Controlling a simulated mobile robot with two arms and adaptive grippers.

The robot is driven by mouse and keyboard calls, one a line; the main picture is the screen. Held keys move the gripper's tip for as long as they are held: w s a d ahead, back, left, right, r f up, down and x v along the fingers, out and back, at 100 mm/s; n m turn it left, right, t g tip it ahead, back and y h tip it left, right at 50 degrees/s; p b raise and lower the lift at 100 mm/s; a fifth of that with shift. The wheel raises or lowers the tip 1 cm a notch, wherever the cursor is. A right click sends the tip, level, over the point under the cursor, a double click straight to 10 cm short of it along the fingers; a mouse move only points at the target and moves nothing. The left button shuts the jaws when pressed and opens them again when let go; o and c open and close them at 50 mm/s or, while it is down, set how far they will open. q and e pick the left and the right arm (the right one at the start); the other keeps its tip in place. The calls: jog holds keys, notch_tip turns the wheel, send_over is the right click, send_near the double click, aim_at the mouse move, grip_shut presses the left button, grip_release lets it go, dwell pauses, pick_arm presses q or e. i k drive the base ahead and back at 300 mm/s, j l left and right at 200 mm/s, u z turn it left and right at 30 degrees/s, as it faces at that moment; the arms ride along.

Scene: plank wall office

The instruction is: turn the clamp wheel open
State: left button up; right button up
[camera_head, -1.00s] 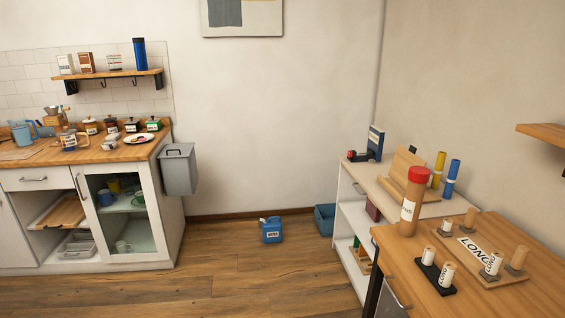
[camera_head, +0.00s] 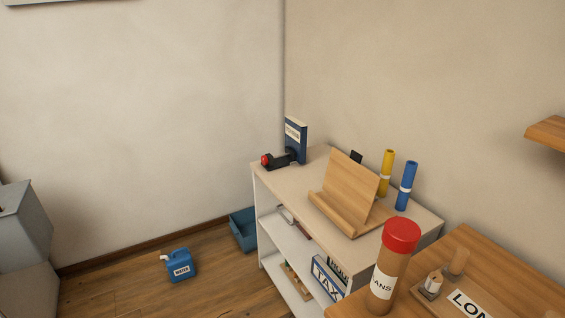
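No part that I can clearly make out as a clamp wheel shows. A small black device with a red round end (camera_head: 275,161) lies on the far left corner of the white shelf unit's top (camera_head: 292,180); it is too small to tell what it is. A dark blue labelled box or binder (camera_head: 295,139) stands upright just behind it. Neither of my grippers is in view.
A wooden stand (camera_head: 345,192), a yellow tube (camera_head: 387,172) and a blue tube (camera_head: 406,186) are on the shelf unit. A red-capped tube (camera_head: 385,285) stands on the wooden table (camera_head: 500,262). A blue canister (camera_head: 179,266) and blue bin (camera_head: 243,230) sit on the floor.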

aim_at(264, 160)
jog(key=i+j+z, duration=0.1)
jog(key=z, duration=0.25)
jog(key=i+j+z, duration=0.1)
jog(key=z, duration=0.25)
jog(key=i+j+z, duration=0.15)
jog(key=j, duration=0.2)
jog(key=i+j+z, duration=0.15)
jog(key=j, duration=0.2)
jog(key=i+j+z, duration=0.1)
jog(key=j, duration=0.3)
jog(key=i+j+z, duration=0.15)
jog(key=j, duration=0.25)
jog(key=i+j+z, duration=0.15)
jog(key=j, duration=0.25)
